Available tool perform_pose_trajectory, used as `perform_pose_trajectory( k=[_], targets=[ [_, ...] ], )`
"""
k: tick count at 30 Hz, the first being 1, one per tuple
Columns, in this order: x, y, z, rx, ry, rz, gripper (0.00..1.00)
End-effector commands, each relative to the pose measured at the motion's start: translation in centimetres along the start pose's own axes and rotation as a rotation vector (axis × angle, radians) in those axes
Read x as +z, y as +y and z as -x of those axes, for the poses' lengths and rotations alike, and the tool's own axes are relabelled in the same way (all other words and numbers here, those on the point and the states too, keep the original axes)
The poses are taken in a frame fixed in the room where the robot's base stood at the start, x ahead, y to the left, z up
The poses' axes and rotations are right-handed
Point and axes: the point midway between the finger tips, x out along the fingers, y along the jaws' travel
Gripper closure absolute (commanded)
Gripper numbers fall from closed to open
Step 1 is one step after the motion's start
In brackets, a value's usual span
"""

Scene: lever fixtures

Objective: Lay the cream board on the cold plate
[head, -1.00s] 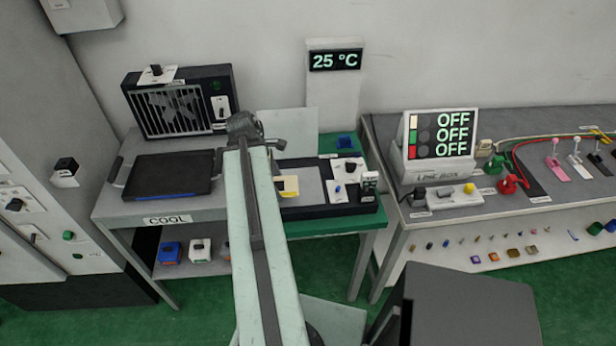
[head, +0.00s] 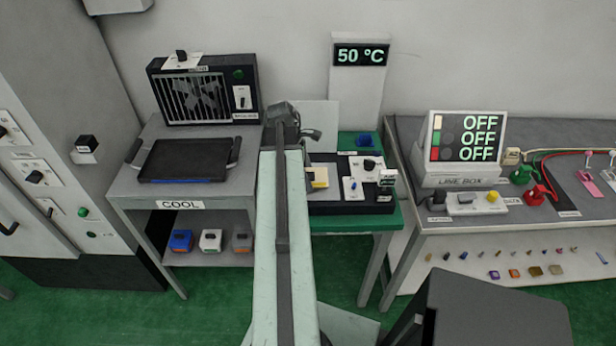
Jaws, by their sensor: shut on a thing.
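The cream board (head: 318,174) is a small pale piece with a yellow block on its front. It shows just right of my arm, over the grey left part of a dark bench unit. My gripper (head: 305,136) is at the end of the pale arm. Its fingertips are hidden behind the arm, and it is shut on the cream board. I cannot tell whether the board touches the surface below. The cold plate (head: 188,159) is the dark flat plate with side handles on the grey bench marked COOL, left of my arm. Nothing lies on it.
A fan unit (head: 204,90) stands behind the cold plate. A display (head: 360,55) reads 50 °C. The dark bench unit (head: 350,207) has knobs and switches. A line box (head: 466,150) showing OFF stands on the right bench. A grey cabinet (head: 50,150) is at far left.

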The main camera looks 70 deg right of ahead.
Motion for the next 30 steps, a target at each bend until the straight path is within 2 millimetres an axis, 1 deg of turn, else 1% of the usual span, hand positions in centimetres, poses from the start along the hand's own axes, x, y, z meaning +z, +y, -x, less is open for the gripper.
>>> perform_pose_trajectory(
  k=[5,9,10,11,12,19,22,26,30],
  targets=[
    [0.2,0.0,0.2,-0.001,0.000,-0.003,0.61],
    [0.2,0.0,-0.3,-0.001,0.000,-0.004,0.61],
    [0.2,0.0,-0.2,-0.001,0.000,-0.004,0.10],
    [0.2,0.0,-0.2,-0.001,0.000,-0.004,0.02],
    [0.2,0.0,-0.1,-0.001,0.000,-0.005,0.00],
    [0.3,0.0,-0.1,-0.001,0.000,-0.005,0.00],
    [0.5,0.0,0.5,-0.001,0.000,-0.005,0.00],
    [0.6,0.0,2.1,-0.001,0.000,-0.005,0.00],
    [0.7,0.1,5.0,-0.001,0.000,-0.005,0.00]
  ],
)
